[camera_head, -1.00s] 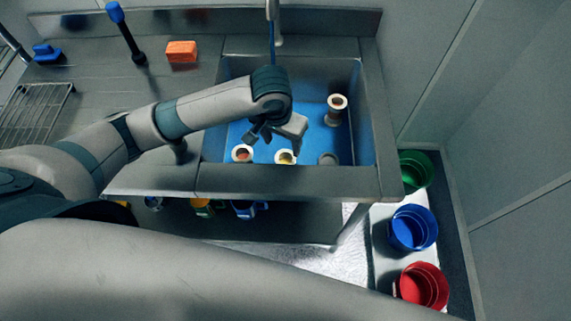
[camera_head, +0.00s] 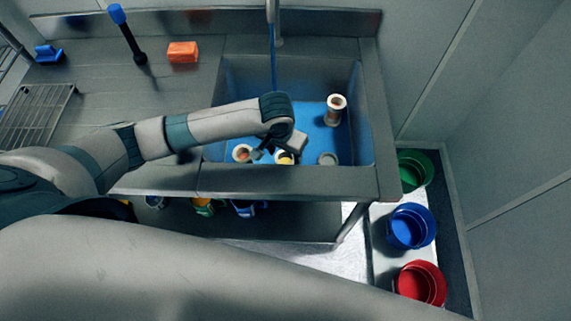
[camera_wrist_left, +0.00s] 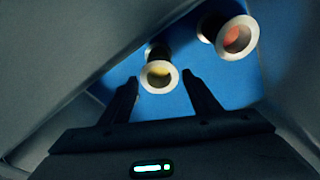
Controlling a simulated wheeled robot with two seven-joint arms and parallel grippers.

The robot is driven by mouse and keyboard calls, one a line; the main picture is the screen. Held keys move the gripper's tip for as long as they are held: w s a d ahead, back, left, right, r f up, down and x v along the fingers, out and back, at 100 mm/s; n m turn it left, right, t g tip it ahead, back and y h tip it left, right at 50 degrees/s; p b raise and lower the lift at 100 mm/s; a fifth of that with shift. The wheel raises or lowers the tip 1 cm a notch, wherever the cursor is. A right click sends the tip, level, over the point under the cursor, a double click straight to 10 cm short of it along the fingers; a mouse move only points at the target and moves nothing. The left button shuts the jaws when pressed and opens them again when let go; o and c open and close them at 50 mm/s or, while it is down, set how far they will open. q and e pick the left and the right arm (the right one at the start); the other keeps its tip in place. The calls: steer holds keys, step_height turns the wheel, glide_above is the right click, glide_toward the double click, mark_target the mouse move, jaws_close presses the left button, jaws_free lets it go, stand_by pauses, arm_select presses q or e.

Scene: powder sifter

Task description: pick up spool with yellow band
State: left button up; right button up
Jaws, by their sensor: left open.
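The spool with the yellow band (camera_head: 284,158) is in the blue-floored sink, near its front wall. In the left wrist view this spool (camera_wrist_left: 158,75) shows its pale round rim and yellow inside, between and just beyond the two fingertips. My left gripper (camera_head: 273,152) reaches down into the sink right at this spool and partly covers it. In the wrist view the left gripper (camera_wrist_left: 160,84) has its fingers apart, one on each side of the spool's rim; I cannot tell whether they touch it. My right gripper is not seen.
A spool with an orange-red inside (camera_head: 242,153) stands close on the left. A pale spool (camera_head: 328,158) is at the right front and another (camera_head: 336,108) farther back. The sink's front edge (camera_head: 290,180) is close. Green, blue (camera_head: 411,227) and red buckets stand at right.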

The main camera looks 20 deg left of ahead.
mark_target(285, 159)
arm_select(q)
step_height(285, 159, down, 3)
steer(key=shift+w+f+p, duration=0.1)
steer(key=shift+p, duration=0.45)
steer(key=shift+w+d+f, duration=0.1)
steer(key=shift+f, duration=0.5)
steer(key=shift+c, duration=0.6)
steer(key=c, duration=0.8)
